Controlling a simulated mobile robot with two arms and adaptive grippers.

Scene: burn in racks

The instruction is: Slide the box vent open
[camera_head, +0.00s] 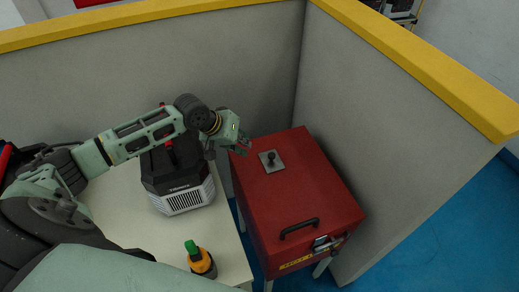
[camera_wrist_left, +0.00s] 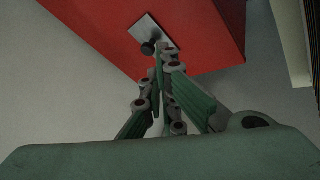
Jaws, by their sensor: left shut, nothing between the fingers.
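The red box (camera_head: 311,192) stands on legs in the corner between two grey partitions. Its vent is a small grey plate (camera_head: 263,164) with a dark knob (camera_head: 271,156) on the top face, toward the far left edge. The left wrist view also shows the vent plate (camera_wrist_left: 142,27) and the knob (camera_wrist_left: 148,48). My left gripper (camera_head: 243,148) is shut and empty, just left of the vent. In the wrist view its fingertips (camera_wrist_left: 160,62) appear close to the knob; whether they touch it I cannot tell. My right gripper is not in view.
A pale table (camera_head: 133,216) left of the box holds a dark machine with a white grille (camera_head: 184,200) and an orange bottle with a green cap (camera_head: 203,262). Grey partitions (camera_head: 375,130) with yellow top edges enclose the corner.

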